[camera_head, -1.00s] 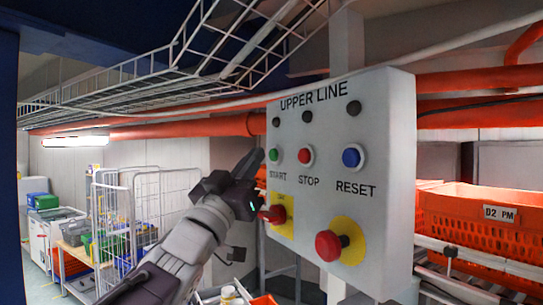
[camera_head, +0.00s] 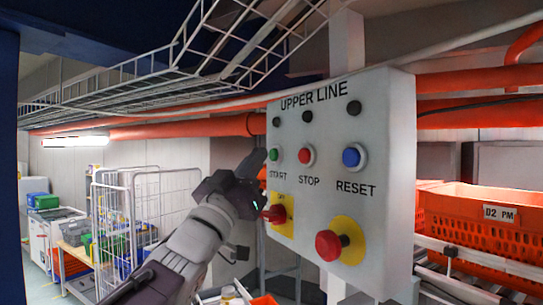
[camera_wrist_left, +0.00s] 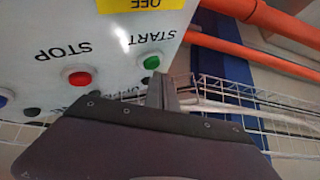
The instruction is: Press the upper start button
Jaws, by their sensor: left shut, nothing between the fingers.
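The grey control box labelled UPPER LINE (camera_head: 385,130) fills the middle right of the head view. Its green START button (camera_head: 274,154) sits at the left of the button row and is uncovered; it also shows in the left wrist view (camera_wrist_left: 152,62), upside down. My left gripper (camera_head: 258,160) is shut and empty, with its fingertips just left of the green button in the head view. In the left wrist view the fingers (camera_wrist_left: 161,88) point toward the panel, just beside and below the button. I cannot tell whether they touch it. My right gripper is not in view.
The red STOP button (camera_head: 306,155) and blue RESET button (camera_head: 352,156) are to the right of START. A red rotary switch (camera_head: 275,214) and a red mushroom button (camera_head: 328,245) are below. An orange tote (camera_head: 480,225) stands right; a wire cart (camera_head: 130,215) stands left.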

